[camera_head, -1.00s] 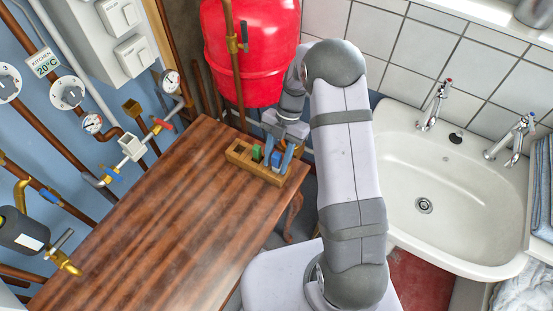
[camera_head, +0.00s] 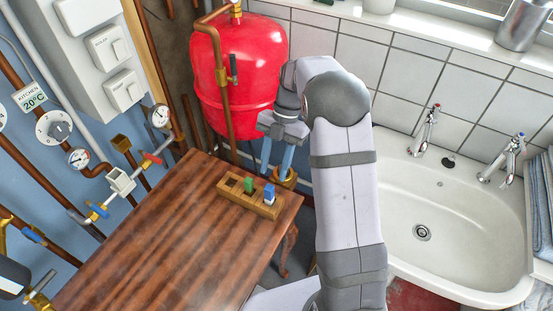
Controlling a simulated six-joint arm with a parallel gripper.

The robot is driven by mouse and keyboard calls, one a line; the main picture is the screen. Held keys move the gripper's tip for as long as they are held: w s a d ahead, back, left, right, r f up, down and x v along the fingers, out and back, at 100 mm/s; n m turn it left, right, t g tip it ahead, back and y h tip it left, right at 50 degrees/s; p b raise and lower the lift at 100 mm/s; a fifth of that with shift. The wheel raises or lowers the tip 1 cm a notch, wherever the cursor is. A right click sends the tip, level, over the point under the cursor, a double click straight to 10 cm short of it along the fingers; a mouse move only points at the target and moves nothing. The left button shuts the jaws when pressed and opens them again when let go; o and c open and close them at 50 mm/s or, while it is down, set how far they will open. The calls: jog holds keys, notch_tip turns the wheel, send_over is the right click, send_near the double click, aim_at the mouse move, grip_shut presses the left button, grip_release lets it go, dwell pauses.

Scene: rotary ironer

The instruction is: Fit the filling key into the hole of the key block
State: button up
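A wooden block (camera_head: 229,191) with several slots lies near the far right corner of the table. A green piece (camera_head: 249,185) and a blue piece (camera_head: 270,194) stand in it. I cannot tell which piece is the filling key. My gripper (camera_head: 275,173) points down just behind the block, its two pale-blue fingers apart, with no key visible between them. A brass-coloured part (camera_head: 286,179) shows by the right fingertip; whether they touch is unclear. A white block (camera_head: 121,181) sits in the pipework left of the table; I cannot make out a hole in it.
The wooden table (camera_head: 170,235) is otherwise clear. A red vessel (camera_head: 245,75) with a copper pipe (camera_head: 224,100) stands behind my gripper. Pipes and gauges line the left wall. A sink (camera_head: 450,225) is at the right.

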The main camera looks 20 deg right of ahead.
jog(key=s+m+t+h, duration=0.3)
jog(key=s+m, duration=1.6)
jog(key=m, duration=0.8)
jog(key=shift+s+a+f, duration=0.15)
jog(key=shift+a+f, duration=0.1)
jog(key=shift+a, duration=0.05)
jog(key=shift+r+p, duration=0.45)
jog(key=shift+r, duration=0.15)
